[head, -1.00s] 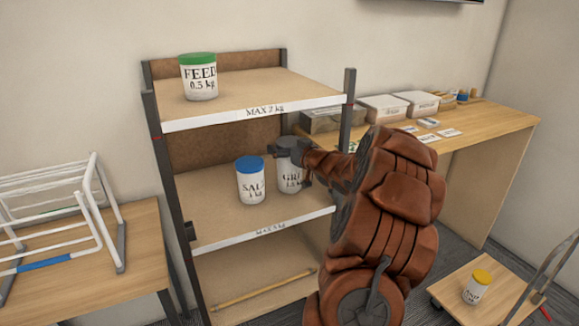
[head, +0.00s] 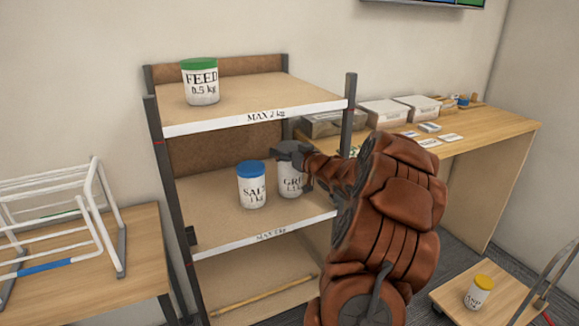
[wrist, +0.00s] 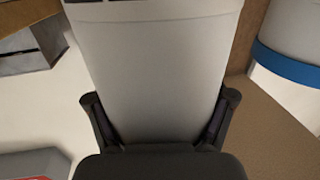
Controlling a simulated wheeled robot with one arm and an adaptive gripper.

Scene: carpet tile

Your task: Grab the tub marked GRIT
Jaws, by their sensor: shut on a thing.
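The tub marked GRIT (head: 289,182) is white with a dark grey lid and stands on the middle shelf (head: 218,222), right of the salt tub. Part of its label is covered by my gripper (head: 306,171). In the wrist view the tub's pale wall (wrist: 160,75) fills the middle, with a finger of my gripper (wrist: 160,120) against each side. The gripper is shut on the tub. I cannot tell whether the tub's base is clear of the shelf.
A blue-lidded SALT tub (head: 251,186) stands close on the left. A green-lidded FEED tub (head: 200,82) is on the top shelf, whose MAX 2 kg edge (head: 255,117) lies above. A shelf post (head: 349,115) rises at the right. A yellow-lidded tub (head: 479,292) sits on a cart.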

